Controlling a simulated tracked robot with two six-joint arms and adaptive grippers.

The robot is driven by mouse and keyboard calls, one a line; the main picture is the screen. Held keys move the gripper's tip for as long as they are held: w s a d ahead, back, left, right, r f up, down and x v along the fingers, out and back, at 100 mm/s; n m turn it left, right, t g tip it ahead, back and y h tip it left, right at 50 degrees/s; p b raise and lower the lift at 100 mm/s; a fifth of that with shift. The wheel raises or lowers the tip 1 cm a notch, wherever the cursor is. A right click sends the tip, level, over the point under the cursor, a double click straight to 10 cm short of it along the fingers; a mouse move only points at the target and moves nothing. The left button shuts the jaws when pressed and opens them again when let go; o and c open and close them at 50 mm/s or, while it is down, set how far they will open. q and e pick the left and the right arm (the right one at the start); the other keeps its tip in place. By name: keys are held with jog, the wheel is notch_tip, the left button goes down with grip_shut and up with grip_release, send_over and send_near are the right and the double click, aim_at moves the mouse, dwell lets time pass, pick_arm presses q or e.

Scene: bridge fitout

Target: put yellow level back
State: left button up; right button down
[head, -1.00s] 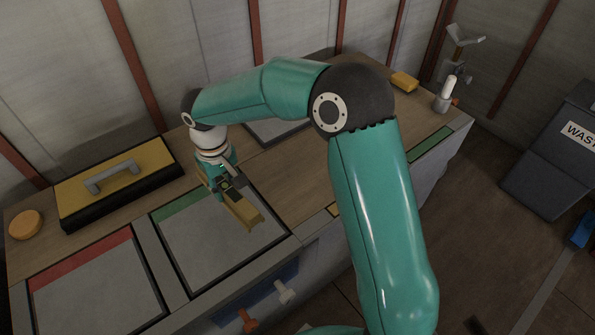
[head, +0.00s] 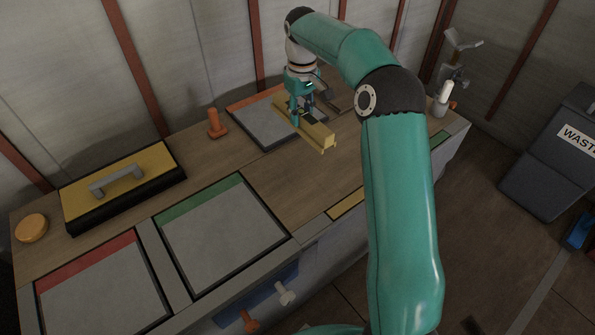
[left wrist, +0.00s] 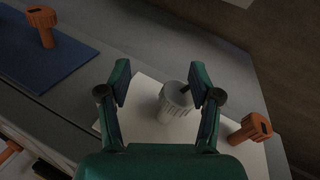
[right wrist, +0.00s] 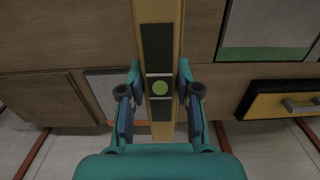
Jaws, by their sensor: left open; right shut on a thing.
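The yellow level (head: 318,133) is a long bar. My right gripper (head: 304,112) is shut on it over the back middle of the bench, beside the orange-edged panel (head: 265,128). Whether the level touches the bench I cannot tell. In the right wrist view the level (right wrist: 162,30), with dark panels and a round green vial, runs between the fingers of the right gripper (right wrist: 160,92). My left gripper (left wrist: 160,78) shows only in the left wrist view, open and empty, with a grey ribbed knob (left wrist: 176,102) beyond its fingers on a white sheet.
A yellow-and-black case (head: 130,186) with a grey handle, a round orange thing (head: 31,228) and an orange peg (head: 216,124) stand on the bench. Red-edged (head: 105,295) and green-edged (head: 225,240) panels are bare. A yellow strip (head: 346,204) lies at the front edge.

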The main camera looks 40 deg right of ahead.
notch_tip(320, 180, down, 14)
jog(key=shift+r+b, duration=0.1)
jog(key=shift+b, duration=0.85)
jog(key=shift+f, duration=2.75)
jog(key=c, duration=0.8)
grip_release()
notch_tip(320, 180, up, 12)
jog(key=shift+p, duration=0.4)
